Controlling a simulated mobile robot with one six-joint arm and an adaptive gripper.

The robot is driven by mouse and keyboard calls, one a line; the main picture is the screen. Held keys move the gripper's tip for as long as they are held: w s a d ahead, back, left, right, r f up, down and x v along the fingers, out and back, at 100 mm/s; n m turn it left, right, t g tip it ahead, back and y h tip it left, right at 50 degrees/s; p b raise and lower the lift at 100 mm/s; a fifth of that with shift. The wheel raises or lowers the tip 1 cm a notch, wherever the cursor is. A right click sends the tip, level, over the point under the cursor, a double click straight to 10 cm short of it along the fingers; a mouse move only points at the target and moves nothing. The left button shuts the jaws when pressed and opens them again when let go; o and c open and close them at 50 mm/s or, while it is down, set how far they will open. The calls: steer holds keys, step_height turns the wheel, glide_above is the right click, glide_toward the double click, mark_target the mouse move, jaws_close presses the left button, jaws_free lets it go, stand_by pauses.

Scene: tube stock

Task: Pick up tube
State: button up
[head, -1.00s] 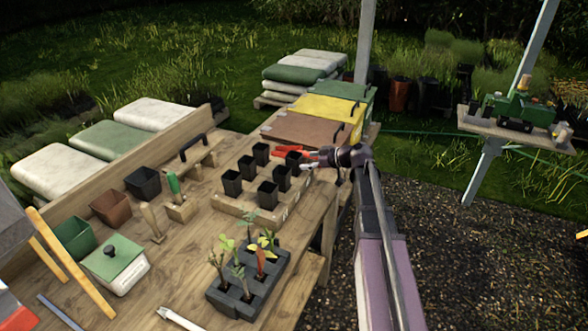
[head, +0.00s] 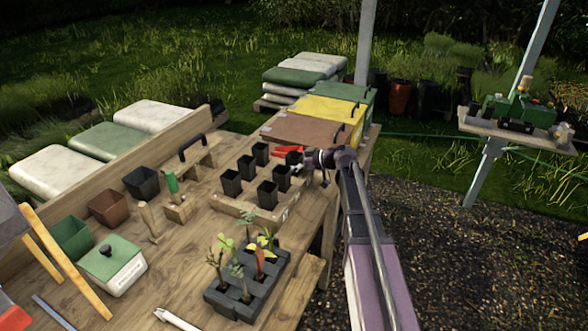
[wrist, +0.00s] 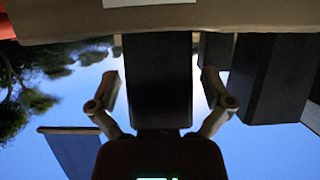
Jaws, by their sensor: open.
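My gripper (head: 311,173) is at the rack's far right end, beside the rear tube (head: 294,157). In the wrist view, a dark tube (wrist: 157,60) lies between the two fingers of my gripper (wrist: 160,88). A gap shows on both sides, so the fingers are open and not pressing on it. More dark tubes (wrist: 272,80) are at the right there. The wooden rack edge (wrist: 220,20) crosses the top.
A dark block of seedlings (head: 222,300) is at the front of the bench. Red-handled tools (head: 288,151) lie behind the rack, near brown and yellow-lidded boxes (head: 326,108). Gravel is open on the right.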

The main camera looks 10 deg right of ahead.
steer(key=c, duration=0.8)
steer(key=shift+r, duration=0.15)
step_height(320, 180, up, 10)
steer(key=p, duration=1)
stand_by(0.5)
